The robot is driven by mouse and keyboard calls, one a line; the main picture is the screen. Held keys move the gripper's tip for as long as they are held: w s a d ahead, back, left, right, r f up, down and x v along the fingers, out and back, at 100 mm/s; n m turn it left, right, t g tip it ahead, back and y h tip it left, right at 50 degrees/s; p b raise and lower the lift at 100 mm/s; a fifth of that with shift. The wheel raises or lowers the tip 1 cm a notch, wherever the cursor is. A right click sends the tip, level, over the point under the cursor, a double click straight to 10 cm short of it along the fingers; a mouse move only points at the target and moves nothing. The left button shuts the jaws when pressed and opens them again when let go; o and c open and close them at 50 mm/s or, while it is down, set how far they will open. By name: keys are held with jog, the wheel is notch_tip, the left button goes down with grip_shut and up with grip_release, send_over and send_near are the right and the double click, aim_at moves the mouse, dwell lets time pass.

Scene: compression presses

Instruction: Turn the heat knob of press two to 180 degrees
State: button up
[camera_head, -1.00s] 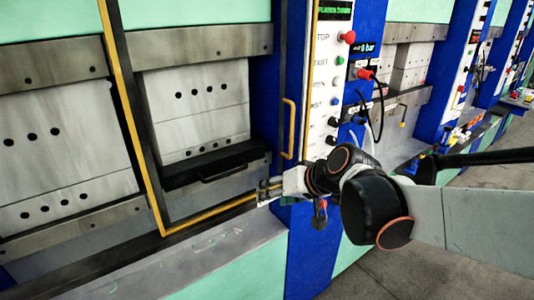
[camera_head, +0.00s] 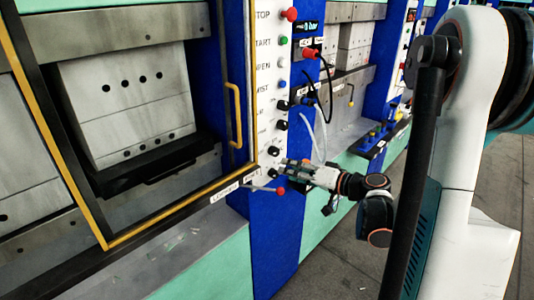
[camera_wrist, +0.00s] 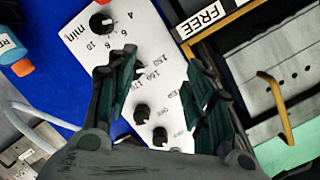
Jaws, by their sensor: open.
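My gripper (camera_head: 284,166) is open, with its fingers toward the lower part of a white control panel (camera_head: 266,70) on the nearest blue post. In the wrist view my gripper (camera_wrist: 160,85) has its two dark green fingers apart, with the white panel (camera_wrist: 165,45) between and behind them. A black knob (camera_wrist: 138,74) beside printed numbers 150, 160 and 170 is partly hidden by the left finger, so its pointer setting cannot be read. Two more black knobs, an upper one (camera_wrist: 142,113) and a lower one (camera_wrist: 160,135), show between the fingers. I cannot tell which press is number two.
A black minute knob (camera_wrist: 101,23) is higher on the panel. A yellow handle (camera_head: 234,115) is on the press's yellow-edged door, beside the panel. A red-tipped lever (camera_head: 280,190) sticks out below my gripper. Cables (camera_head: 322,90) hang to the right. Grey floor (camera_head: 345,250) is clear.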

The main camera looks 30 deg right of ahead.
aim_at(278, 153)
jog(key=s+d+f+t, duration=0.1)
jog(key=s+d+t, duration=0.1)
jog(key=d, duration=0.5)
jog(key=shift+m, duration=0.3)
jog(key=b+x, duration=0.3)
jog(key=x, duration=1)
jog(key=shift+w+a+r, duration=0.1)
jog(key=shift+w, duration=0.2)
jog(key=c, duration=1)
